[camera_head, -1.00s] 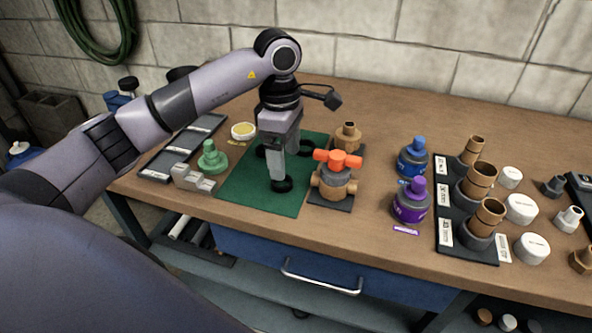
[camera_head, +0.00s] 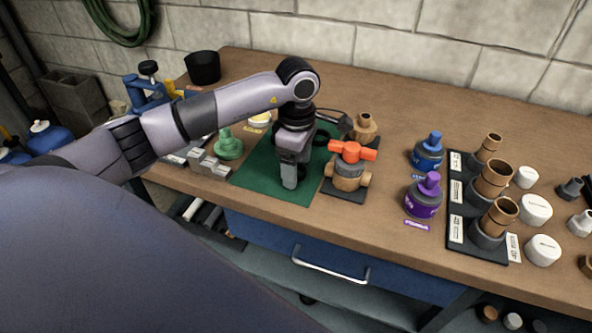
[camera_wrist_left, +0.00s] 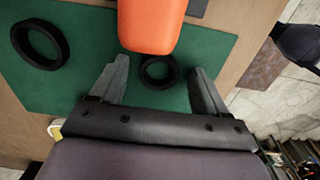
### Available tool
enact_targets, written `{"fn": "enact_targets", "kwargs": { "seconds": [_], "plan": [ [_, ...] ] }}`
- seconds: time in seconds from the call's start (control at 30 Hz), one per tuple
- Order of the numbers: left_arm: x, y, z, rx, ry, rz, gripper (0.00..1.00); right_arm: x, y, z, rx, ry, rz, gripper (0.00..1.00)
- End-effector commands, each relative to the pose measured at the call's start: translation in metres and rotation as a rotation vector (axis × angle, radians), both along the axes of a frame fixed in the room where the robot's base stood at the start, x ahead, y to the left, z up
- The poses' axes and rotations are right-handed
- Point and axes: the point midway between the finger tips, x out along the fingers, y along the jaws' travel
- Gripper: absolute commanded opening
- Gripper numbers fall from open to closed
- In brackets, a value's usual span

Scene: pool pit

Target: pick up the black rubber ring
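A small black rubber ring (camera_wrist_left: 173,74) lies on the green mat (camera_wrist_left: 95,20) and shows between my left gripper's fingers in the left wrist view. In the head view it is mostly hidden behind a finger. My left gripper (camera_wrist_left: 160,67) is open and empty, with one finger to each side of the ring in the picture; its height over the mat is hard to judge. It also shows in the head view (camera_head: 290,180). A larger black ring (camera_wrist_left: 40,62) lies to the left in the wrist view. My right gripper is not in view.
A valve with an orange handle (camera_head: 352,151) stands close to the right of my left gripper. A green fitting (camera_head: 228,146) and grey blocks (camera_head: 208,163) stand to the left. Blue (camera_head: 428,154) and purple (camera_head: 422,198) bottles stand farther right.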

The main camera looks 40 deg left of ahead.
Motion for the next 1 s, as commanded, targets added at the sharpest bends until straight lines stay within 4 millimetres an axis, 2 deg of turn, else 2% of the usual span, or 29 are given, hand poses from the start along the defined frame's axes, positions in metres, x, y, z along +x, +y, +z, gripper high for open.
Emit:
{"fn": "enact_targets", "kwargs": {
  "seconds": [0.03,0.1,0.17,0.47,0.67,0.87,1.0],
  "plan": [
    [0.000,0.000,0.000,0.000,0.000,0.000,0.57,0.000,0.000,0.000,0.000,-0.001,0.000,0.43],
    [0.000,0.000,0.000,0.000,0.000,0.000,0.35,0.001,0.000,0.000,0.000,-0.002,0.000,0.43],
    [0.000,0.000,0.000,0.000,0.000,0.000,0.18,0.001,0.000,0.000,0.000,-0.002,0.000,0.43],
    [0.000,0.000,0.001,-0.001,0.000,0.000,0.18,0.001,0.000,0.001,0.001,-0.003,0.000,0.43],
    [0.001,0.000,0.014,0.000,-0.003,0.001,0.18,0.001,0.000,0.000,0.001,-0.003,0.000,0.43],
    [0.002,0.000,0.052,-0.001,-0.008,0.000,0.18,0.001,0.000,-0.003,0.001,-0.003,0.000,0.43],
    [0.002,0.000,0.097,-0.001,-0.008,0.000,0.18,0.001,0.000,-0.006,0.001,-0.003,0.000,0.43]
  ]
}}
